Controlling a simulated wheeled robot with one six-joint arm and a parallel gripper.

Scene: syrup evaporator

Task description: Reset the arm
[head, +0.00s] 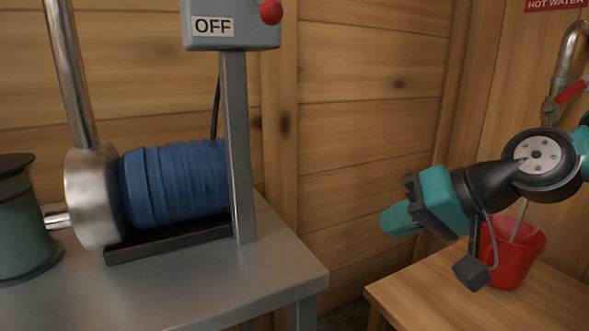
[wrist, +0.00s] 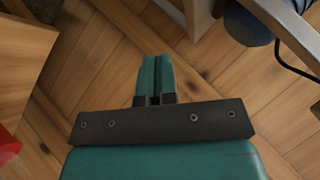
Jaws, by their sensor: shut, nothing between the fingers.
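My gripper (head: 398,219) is at the right of the head view, teal and black, pointing left over the gap between the metal table and the wooden table. In the wrist view my gripper (wrist: 154,78) shows its two teal fingers pressed together with nothing between them. Wooden floor (wrist: 110,55) lies below it. My arm comes in from the right edge of the head view, in front of the red bucket.
A metal table (head: 220,285) at left holds a blue ribbed motor (head: 180,180) and a switch box (head: 232,35) reading OFF. A wooden table (head: 430,300) at right holds the red bucket (head: 520,262). A pipe with a red-handled valve (head: 560,95) is above it.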

